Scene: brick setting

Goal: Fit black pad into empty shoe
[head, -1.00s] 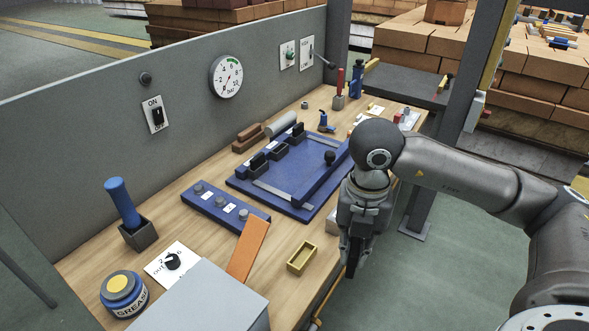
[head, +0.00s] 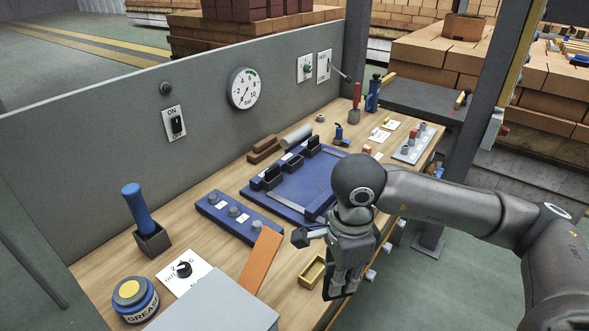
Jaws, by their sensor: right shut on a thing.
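My right gripper (head: 341,287) is shut on a dark piece that looks like the black pad (head: 330,291), mostly hidden by the fingers. It is over the table's front edge, just right of the small yellow tray in the picture. The blue fixture (head: 262,203) lies flat on the wooden table, with several black upright blocks (head: 272,178) along its back side. I cannot tell which of these is the empty shoe. My right arm hides the fixture's right part. My left gripper is not in view.
The small yellow tray (head: 304,276) looks empty. An orange bar (head: 262,258) and a blue strip with grey knobs (head: 218,214) lie left of it. A grey box (head: 215,305), a grease tin (head: 133,299) and a blue-handled tool (head: 133,198) stand front left. A grey panel (head: 110,150) backs the table.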

